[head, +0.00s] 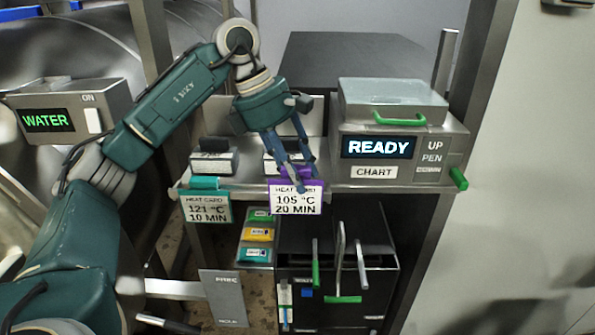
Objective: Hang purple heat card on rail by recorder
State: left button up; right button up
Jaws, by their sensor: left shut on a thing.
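The purple heat card (297,200), with a white face reading 105 °C 20 MIN, is upright at the front edge of the steel shelf, left of the recorder (378,147). My left gripper (301,184) reaches down from above and is shut on the card's purple top. The rail (248,189) runs along the shelf's front edge. The card overlaps it, and I cannot tell whether its top hooks over the rail. A teal heat card (208,206), reading 121 °C 10 MIN, hangs farther left on the rail. My right gripper is not in view.
The recorder shows READY and has green handles. Two small dark-topped blocks stand on the shelf, one at left (213,160), one behind my gripper. Below are a dark rack (300,245) with green-handled tools and a stack of coloured packs (258,234). A WATER box (70,110) is at left.

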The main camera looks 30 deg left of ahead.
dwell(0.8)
pick_arm(q)
jog(key=shift+f+b, duration=0.85)
jog(key=shift+f, duration=0.7)
dwell(0.3)
jog(key=o, duration=1.2)
jog(key=v, duration=1.2)
jog(key=shift+s+a, duration=0.1)
